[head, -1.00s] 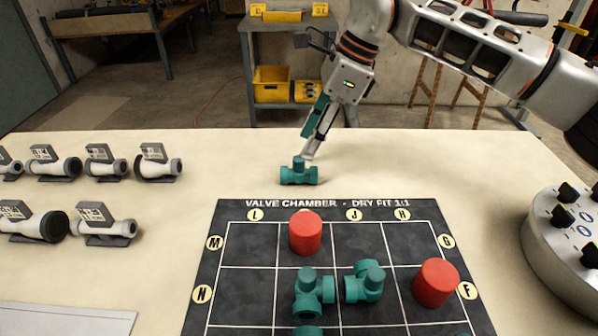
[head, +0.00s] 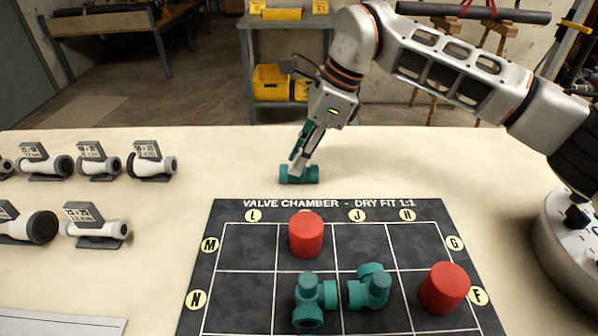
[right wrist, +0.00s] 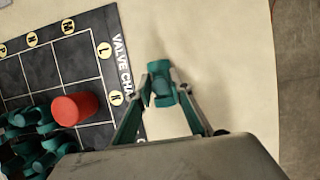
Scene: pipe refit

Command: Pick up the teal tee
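The teal tee (head: 299,174) lies on the cream table just beyond the dark mat, its run going left to right in the head view. My right gripper (head: 298,166) reaches down over it from above, its fingertips hiding the tee's upright stub. In the right wrist view the tee (right wrist: 162,84) sits between the two fingertips, one on each side. The fingers look close to it, but I cannot tell whether they press on it. The tee rests on or very near the table. My left gripper is not in view.
The valve chamber mat (head: 250,287) bears two red cylinders (head: 306,234) (head: 445,288) and more teal fittings (head: 313,297) (head: 370,288). Several white pipe pieces in grey holders (head: 97,160) stand at the left. A round control panel (head: 570,250) is at the right edge. The table around the tee is clear.

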